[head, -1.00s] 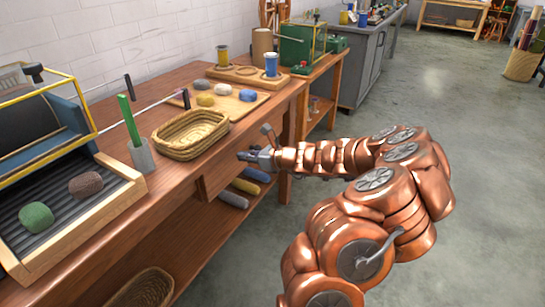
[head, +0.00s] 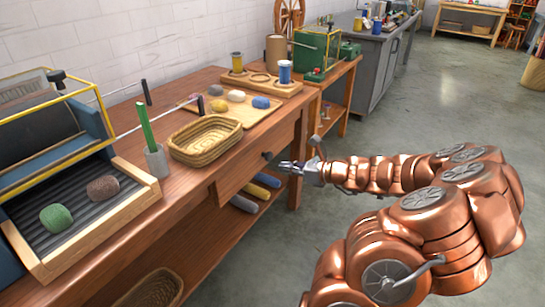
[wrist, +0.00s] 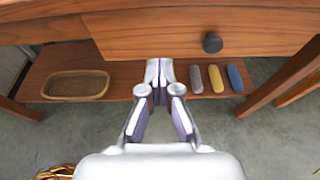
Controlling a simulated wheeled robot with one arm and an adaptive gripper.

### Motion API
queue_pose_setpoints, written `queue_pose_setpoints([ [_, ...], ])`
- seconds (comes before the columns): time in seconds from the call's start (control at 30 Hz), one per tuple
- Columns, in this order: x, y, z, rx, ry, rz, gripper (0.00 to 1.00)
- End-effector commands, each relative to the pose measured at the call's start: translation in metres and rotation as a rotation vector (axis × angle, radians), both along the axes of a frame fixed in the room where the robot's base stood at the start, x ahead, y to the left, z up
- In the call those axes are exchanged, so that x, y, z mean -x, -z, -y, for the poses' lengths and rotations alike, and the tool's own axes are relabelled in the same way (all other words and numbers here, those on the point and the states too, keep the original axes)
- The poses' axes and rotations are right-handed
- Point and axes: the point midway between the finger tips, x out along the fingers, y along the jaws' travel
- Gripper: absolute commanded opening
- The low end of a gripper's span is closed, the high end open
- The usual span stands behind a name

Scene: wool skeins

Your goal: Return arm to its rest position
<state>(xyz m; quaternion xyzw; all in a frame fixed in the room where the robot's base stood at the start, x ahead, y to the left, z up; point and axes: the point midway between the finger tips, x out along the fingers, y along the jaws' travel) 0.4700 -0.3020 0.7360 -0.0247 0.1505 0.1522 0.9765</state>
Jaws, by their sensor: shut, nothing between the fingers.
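My gripper (head: 284,167) is shut and empty at the end of my copper-coloured arm. In the head view it is in front of the workbench (head: 180,185), near the dark round drawer knob (head: 267,156). In the wrist view my gripper (wrist: 158,84) points at the bench front, with its fingertips together below the drawer front (wrist: 160,40). The drawer looks slightly pulled out.
Several skeins (head: 235,96) lie on a wooden board beside an empty wicker basket (head: 205,141). A green skein (head: 56,218) and a brown one (head: 103,189) lie on a ribbed tray. The lower shelf holds another basket (wrist: 75,85). Open floor (head: 440,110) lies to the right.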

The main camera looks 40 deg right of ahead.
Motion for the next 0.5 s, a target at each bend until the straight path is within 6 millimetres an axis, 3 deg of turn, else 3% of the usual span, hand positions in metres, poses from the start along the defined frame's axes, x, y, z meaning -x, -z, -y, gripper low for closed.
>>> queue_pose_setpoints([
  [0.23,0.001,-0.001,0.000,0.001,-0.001,0.000,0.00],
  [0.33,-0.002,-0.003,-0.009,0.019,-0.030,0.002,0.00],
  [0.43,-0.009,-0.011,-0.039,0.087,-0.125,0.008,0.00],
  [0.5,-0.014,-0.018,-0.073,0.162,-0.237,0.016,0.00],
])
